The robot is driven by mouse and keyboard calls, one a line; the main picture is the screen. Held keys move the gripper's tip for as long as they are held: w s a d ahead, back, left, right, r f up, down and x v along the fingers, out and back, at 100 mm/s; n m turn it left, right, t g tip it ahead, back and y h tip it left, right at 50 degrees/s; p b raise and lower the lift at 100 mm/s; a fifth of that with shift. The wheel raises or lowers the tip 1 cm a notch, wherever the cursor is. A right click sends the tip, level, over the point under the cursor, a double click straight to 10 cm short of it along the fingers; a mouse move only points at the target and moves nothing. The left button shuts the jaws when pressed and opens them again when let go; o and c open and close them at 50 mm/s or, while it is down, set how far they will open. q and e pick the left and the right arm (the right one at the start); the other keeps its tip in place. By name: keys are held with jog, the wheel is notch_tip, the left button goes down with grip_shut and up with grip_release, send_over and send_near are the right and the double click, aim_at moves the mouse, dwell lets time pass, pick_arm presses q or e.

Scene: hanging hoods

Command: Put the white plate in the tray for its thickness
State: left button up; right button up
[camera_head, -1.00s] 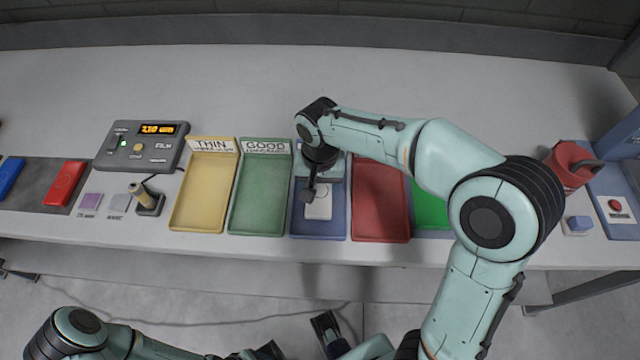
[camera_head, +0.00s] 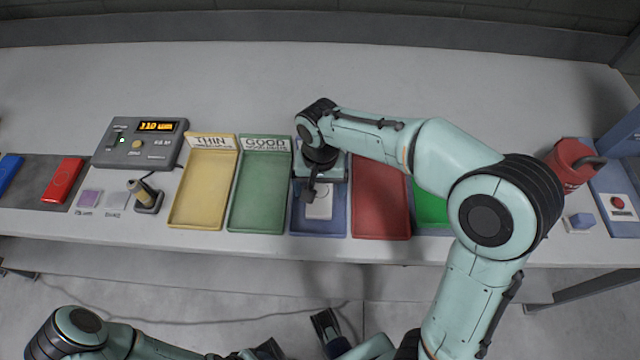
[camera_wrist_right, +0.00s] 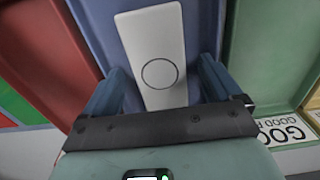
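The white plate (camera_head: 319,207), a flat rectangle with a thin ring mark, lies in the blue tray (camera_head: 335,228). My right gripper (camera_head: 312,190) is over that tray, just above the plate. In the right wrist view the two blue fingers (camera_wrist_right: 160,88) stand apart with the plate (camera_wrist_right: 152,35) in line between them and a gap at each side. The yellow tray (camera_head: 200,195) reads THIN and the green tray (camera_head: 258,195) reads GOOD. My arm hides the blue tray's label. Only parts of my left gripper show at the bottom edge of the head view.
A red tray (camera_head: 380,215) adjoins the blue one on the right. The gauge box (camera_head: 140,145) has a lit display, and a probe on a stand (camera_head: 146,196) is in front of it. Red (camera_head: 63,180) and blue (camera_head: 9,177) plates lie at left. The table's back is clear.

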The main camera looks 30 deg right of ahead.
jog(key=shift+r, duration=0.2)
notch_tip(320, 180, up, 13)
jog(key=p, duration=0.2)
jog(key=shift+p, duration=0.35)
